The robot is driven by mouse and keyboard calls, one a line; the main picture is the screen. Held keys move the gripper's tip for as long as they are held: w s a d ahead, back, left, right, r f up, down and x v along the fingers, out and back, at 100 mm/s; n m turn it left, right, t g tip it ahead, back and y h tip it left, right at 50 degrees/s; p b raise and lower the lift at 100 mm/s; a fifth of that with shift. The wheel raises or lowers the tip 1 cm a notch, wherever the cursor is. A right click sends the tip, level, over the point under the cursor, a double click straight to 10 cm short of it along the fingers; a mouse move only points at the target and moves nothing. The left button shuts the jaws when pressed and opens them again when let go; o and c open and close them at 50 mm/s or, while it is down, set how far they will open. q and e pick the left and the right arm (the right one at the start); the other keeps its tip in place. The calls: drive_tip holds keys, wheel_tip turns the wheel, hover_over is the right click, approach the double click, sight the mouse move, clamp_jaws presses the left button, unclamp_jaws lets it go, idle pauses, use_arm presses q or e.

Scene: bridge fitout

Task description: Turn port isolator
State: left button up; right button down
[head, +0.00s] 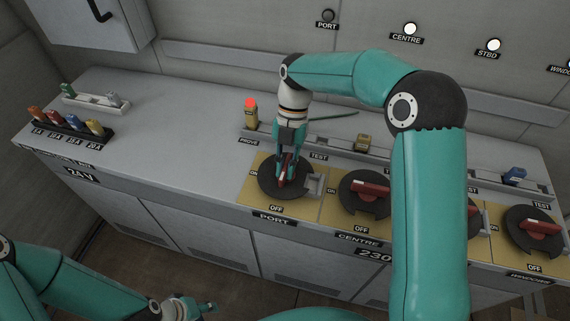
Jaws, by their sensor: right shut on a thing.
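The port isolator (268,184) is a round dark rotary switch with a red handle on a yellow plate, above the PORT label. ON is marked at its left and OFF below it. My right gripper (285,176) points down over it, shut on the red handle. The handle lies roughly up and down in the picture, toward OFF, partly hidden by the fingers. The PORT lamp (328,15) on the wall is dark. My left gripper (208,307) is low at the bottom edge, away from the cabinet; its opening is unclear.
The centre isolator (362,198) and the far right isolator (530,230) have handles lying crosswise. The centre lamp (410,28) and STBD lamp (494,44) are lit. A red-tipped yellow probe (251,115) stands behind the port isolator. A fuse rack (70,130) sits left.

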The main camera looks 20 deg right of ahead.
drive_tip(key=shift+w+r, duration=0.1)
drive_tip(key=shift+w, duration=0.05)
idle(0.3)
drive_tip(key=c, duration=1.2)
unclamp_jaws()
drive_tip(key=v, duration=1.1)
drive_tip(key=shift+w+r, duration=0.1)
drive_tip(key=shift+r, duration=0.3)
drive_tip(key=shift+f, duration=0.1)
